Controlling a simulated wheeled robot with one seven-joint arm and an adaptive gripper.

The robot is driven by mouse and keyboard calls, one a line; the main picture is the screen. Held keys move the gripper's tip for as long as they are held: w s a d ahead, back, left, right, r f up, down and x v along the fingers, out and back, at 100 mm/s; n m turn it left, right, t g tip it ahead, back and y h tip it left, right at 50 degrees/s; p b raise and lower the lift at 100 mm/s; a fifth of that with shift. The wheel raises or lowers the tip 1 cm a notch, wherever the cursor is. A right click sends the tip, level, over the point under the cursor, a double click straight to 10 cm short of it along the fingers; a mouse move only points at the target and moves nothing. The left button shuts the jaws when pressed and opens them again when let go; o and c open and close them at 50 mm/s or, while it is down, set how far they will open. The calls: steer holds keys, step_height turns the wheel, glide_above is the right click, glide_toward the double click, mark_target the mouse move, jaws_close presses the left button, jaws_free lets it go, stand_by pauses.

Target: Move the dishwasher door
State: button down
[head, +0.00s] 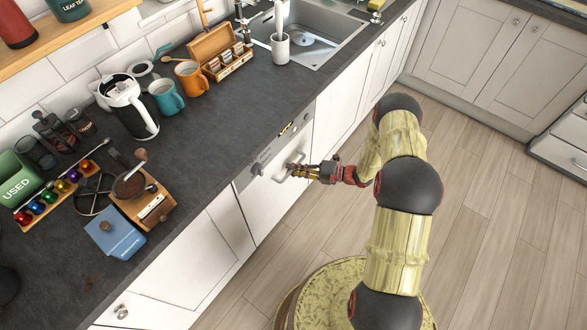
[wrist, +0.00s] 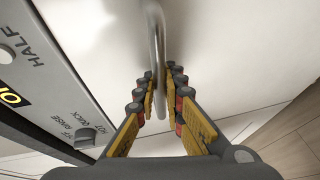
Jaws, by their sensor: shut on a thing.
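The dishwasher door (head: 268,199) is a white panel under the worktop, with a grey control strip (head: 276,146) along its top. In the head view it looks about upright and flush with the cupboard fronts; I cannot tell whether it is slightly ajar. Its pale bar handle (head: 283,178) is partly covered by my fingers. My gripper (head: 299,171) is at the handle, shut on it. In the wrist view the handle (wrist: 156,40) runs between the fingers of my gripper (wrist: 160,78), in front of the white door (wrist: 225,50).
The slate worktop (head: 215,120) above holds a white kettle (head: 130,105), mugs, a coffee grinder (head: 142,195) and a blue box (head: 115,232), and has a sink (head: 310,35). White cupboards (head: 185,270) flank the door. The wooden floor (head: 480,200) in front is clear apart from my own base.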

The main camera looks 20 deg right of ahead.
stand_by(0.4)
steer(key=s+d+f+y+b, duration=0.1)
steer(key=s+d+f+b, duration=0.1)
steer(key=s+d, duration=0.4)
steer(key=s+f, duration=0.1)
steer(key=s, duration=0.2)
steer(key=shift+d+n+t, duration=0.25)
steer(key=shift+n+t, duration=0.05)
steer(key=shift+f, duration=0.1)
steer(key=c, duration=2)
jaws_free()
steer(key=shift+o, duration=0.6)
steer(key=shift+d, duration=0.1)
steer(key=v, duration=1.1)
steer(key=shift+s+d, duration=0.25)
steer(key=shift+d, duration=0.05)
